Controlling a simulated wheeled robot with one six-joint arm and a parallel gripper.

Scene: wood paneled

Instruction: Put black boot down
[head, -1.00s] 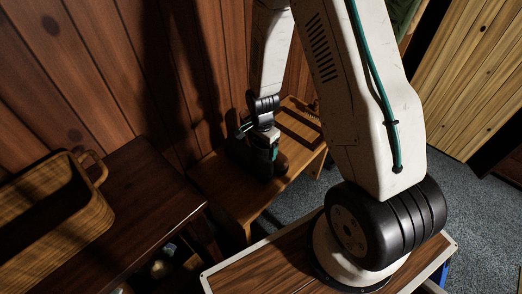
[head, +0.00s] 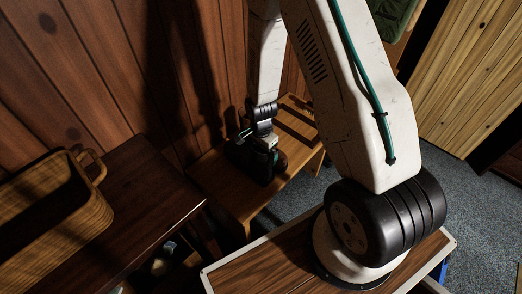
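The black boot (head: 246,158) is a dark shape at the wooden bench (head: 222,188), in shadow below my gripper (head: 262,150). My gripper is low over the bench, right at the boot, with its green-marked fingers against the dark shape. The boot looks upright and seems to be on the bench top, but shadow hides its underside. The fingertips blend into the black boot, so I cannot see whether they are closed on it or apart.
A dark wooden table (head: 135,185) stands left of the bench and bears a wooden basket (head: 45,215) with a handle. Wood paneling (head: 90,70) rises behind the bench. Blue-grey carpet (head: 440,120) is open at the right. A green object (head: 395,15) is at the top right.

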